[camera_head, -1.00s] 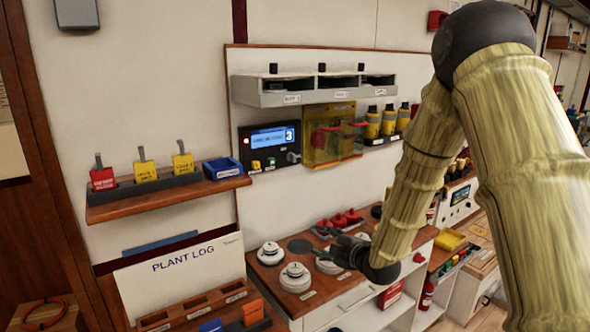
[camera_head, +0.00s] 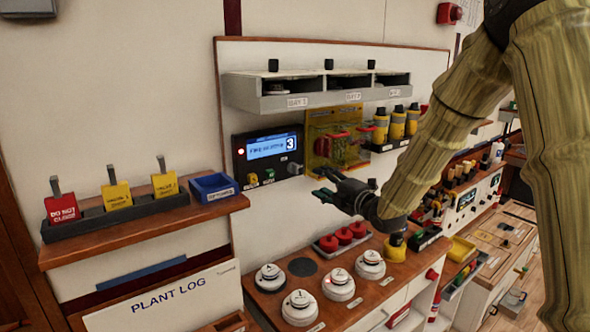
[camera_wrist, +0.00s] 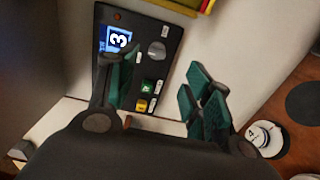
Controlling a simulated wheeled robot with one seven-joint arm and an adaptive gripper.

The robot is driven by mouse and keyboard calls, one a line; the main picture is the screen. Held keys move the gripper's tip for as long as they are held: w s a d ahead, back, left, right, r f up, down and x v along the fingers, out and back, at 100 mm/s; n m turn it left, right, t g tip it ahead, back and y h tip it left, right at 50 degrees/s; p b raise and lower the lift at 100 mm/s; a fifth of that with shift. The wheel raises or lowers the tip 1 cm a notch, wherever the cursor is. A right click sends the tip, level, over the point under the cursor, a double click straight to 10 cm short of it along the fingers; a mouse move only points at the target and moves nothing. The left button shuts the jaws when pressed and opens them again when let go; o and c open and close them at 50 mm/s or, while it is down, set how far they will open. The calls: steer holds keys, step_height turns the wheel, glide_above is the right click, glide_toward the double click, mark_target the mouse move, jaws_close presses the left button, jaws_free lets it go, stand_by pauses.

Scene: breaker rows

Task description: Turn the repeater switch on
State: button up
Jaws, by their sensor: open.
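A black control panel (camera_head: 268,155) on the wall has a lit blue display showing a 3, a red light, a yellow switch (camera_head: 253,180), a green switch (camera_head: 269,175) and a grey knob (camera_head: 291,169). I cannot read which control is the repeater switch. My gripper (camera_head: 322,188) is open and empty, below and to the right of the panel, apart from it. In the wrist view, the panel (camera_wrist: 172,62) lies beyond my open fingers (camera_wrist: 163,78), with the green switch (camera_wrist: 147,86) and yellow switch (camera_wrist: 141,105) between them.
A yellow transparent box (camera_head: 335,138) with red parts is right of the panel. A grey three-bay shelf (camera_head: 300,104) juts out above. Below, the wooden counter (camera_head: 330,310) holds round white numbered pieces and red ones (camera_head: 344,237). A tag shelf (camera_head: 150,235) is at left.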

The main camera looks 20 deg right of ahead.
mark_target(297, 170)
steer(key=p+x, duration=0.1)
steer(key=x, duration=0.2)
steer(key=p+x, duration=0.1)
steer(key=x, duration=0.2)
steer(key=a+p+x, duration=0.1)
steer(key=x, duration=0.2)
steer(key=shift+r, duration=0.25)
steer(key=shift+w+a+f+p, duration=0.1)
steer(key=shift+w+p, duration=0.1)
steer(key=shift+w, duration=0.1)
steer(key=shift+w+a+f+p, duration=0.1)
steer(key=shift+w+a+p, duration=0.1)
steer(key=shift+w, duration=0.15)
steer(key=shift+d+r, duration=0.1)
steer(key=c, duration=1)
